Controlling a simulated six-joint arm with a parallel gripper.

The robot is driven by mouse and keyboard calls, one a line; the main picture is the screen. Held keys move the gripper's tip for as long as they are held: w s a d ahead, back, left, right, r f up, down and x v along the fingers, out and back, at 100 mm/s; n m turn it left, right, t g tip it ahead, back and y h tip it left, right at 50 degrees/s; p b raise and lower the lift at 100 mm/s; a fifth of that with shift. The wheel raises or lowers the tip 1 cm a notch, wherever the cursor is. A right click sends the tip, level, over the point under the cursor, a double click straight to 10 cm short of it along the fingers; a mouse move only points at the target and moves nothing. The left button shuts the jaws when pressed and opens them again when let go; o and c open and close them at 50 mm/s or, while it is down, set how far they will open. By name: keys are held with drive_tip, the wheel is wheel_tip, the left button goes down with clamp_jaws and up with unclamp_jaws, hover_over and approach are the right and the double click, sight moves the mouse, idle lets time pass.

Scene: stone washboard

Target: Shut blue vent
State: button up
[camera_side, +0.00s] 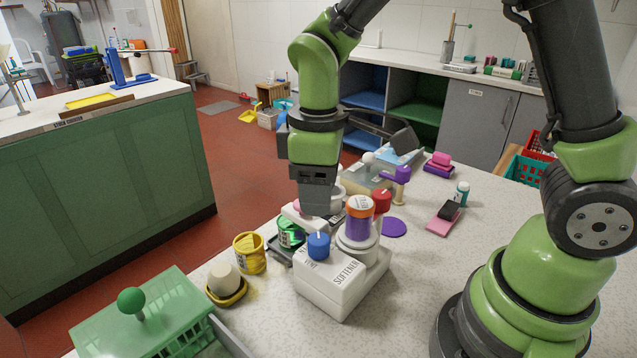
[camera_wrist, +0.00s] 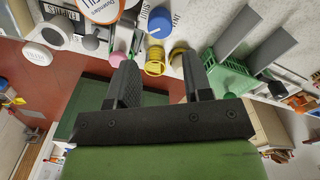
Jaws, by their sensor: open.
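The blue vent (camera_side: 319,246) looks like a short round knob with a white line on top. It sits on the left part of a white box (camera_side: 338,285) lettered SOFTENER. In the wrist view the blue vent (camera_wrist: 160,22) shows at the top centre, beyond the fingers, with its white line visible. My gripper (camera_side: 317,205) is above and behind the box, apart from the blue vent. In the wrist view my gripper (camera_wrist: 158,62) has its fingers wide apart with nothing held between them. I cannot tell from the line whether the vent is open.
An orange-topped purple jar (camera_side: 359,218) and a red knob (camera_side: 382,201) stand right of the blue vent. The counter (camera_side: 405,275) is clear right of the box.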

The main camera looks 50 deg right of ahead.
sight(319, 239)
drive_tip(key=shift+r, duration=0.3)
wheel_tip(319, 239, down, 10)
drive_tip(key=n+g+h, duration=0.1)
drive_tip(key=n, duration=0.1)
drive_tip(key=n+g+h, duration=0.1)
drive_tip(key=n+h, duration=0.1)
drive_tip(key=n, duration=0.1)
drive_tip(key=shift+r+h, duration=0.15)
drive_tip(key=shift+h, duration=0.15)
drive_tip(key=c, duration=0.6)
